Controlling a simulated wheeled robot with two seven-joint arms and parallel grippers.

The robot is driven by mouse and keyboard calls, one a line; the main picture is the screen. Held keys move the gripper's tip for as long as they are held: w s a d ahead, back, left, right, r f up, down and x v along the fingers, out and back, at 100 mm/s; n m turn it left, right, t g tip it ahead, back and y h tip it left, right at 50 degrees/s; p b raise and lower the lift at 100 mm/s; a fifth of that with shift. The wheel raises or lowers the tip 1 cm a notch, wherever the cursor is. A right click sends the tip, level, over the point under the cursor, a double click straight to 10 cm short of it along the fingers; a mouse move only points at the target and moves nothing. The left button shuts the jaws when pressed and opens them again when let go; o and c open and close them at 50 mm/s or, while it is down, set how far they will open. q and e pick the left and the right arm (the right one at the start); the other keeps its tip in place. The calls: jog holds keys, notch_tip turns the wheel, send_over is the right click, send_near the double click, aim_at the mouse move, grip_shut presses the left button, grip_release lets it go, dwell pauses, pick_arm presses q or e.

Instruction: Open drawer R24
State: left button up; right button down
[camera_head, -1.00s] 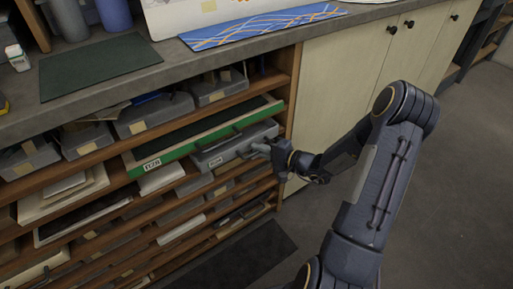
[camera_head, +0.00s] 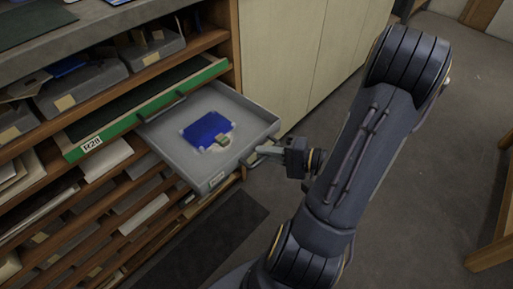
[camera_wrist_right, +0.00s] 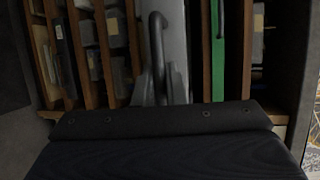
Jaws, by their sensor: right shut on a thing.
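A grey drawer (camera_head: 173,135) stands pulled out from the wooden cabinet, below a green-fronted drawer. Its front label (camera_head: 216,180) is too small to read. Inside it lie a blue sheet (camera_head: 207,128) and a small greenish block (camera_head: 223,140). My right gripper (camera_head: 266,152) is shut on the handle at the drawer's front. In the right wrist view the fingers (camera_wrist_right: 160,86) close around the grey handle (camera_wrist_right: 157,45), and the drawer front (camera_wrist_right: 176,30) is beside it. My left gripper is not in view.
The green-fronted drawer (camera_head: 150,107) above sticks out slightly. Shelves with grey boxes (camera_head: 80,85) and papers are at the left. Pale cupboard doors (camera_head: 285,50) are behind my right arm. A dark mat (camera_head: 215,235) lies on the floor below. A wooden leg (camera_head: 490,258) stands at the right edge.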

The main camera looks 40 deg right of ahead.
jog(key=shift+s, duration=0.7)
jog(key=c, duration=1.5)
grip_release()
jog(key=v, duration=0.7)
jog(key=shift+s+d+p, duration=0.25)
jog(key=shift+s+p, duration=0.1)
jog(key=shift+p, duration=0.05)
